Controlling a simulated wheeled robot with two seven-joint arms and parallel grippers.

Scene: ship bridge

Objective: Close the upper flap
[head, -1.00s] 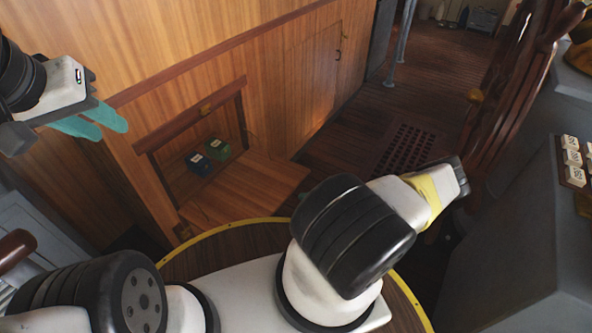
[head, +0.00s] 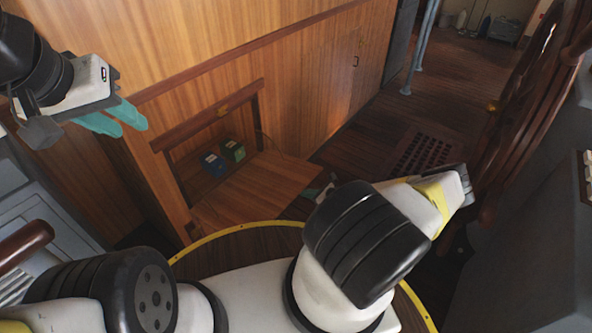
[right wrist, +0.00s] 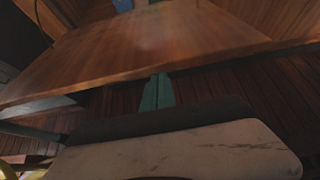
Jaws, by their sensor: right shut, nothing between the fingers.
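The wooden flap (head: 255,190) hangs open from a recess in the panelled wall, its board lying about level. It fills the upper part of the right wrist view (right wrist: 150,50). My right gripper (right wrist: 157,80) is shut and empty, its teal fingers together at the flap's outer edge; the tips seem to reach just under it, and I cannot tell whether they touch. In the head view only a small part of this gripper shows past the flap's right edge. My left gripper (head: 126,126) is at the upper left, fingers apart and empty, away from the flap.
A blue box (head: 213,163) and a green box (head: 233,150) stand inside the recess. A brass catch (head: 223,110) is on its top frame. A floor grating (head: 425,155) lies beyond, and a wooden ship's wheel (head: 520,110) stands at the right.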

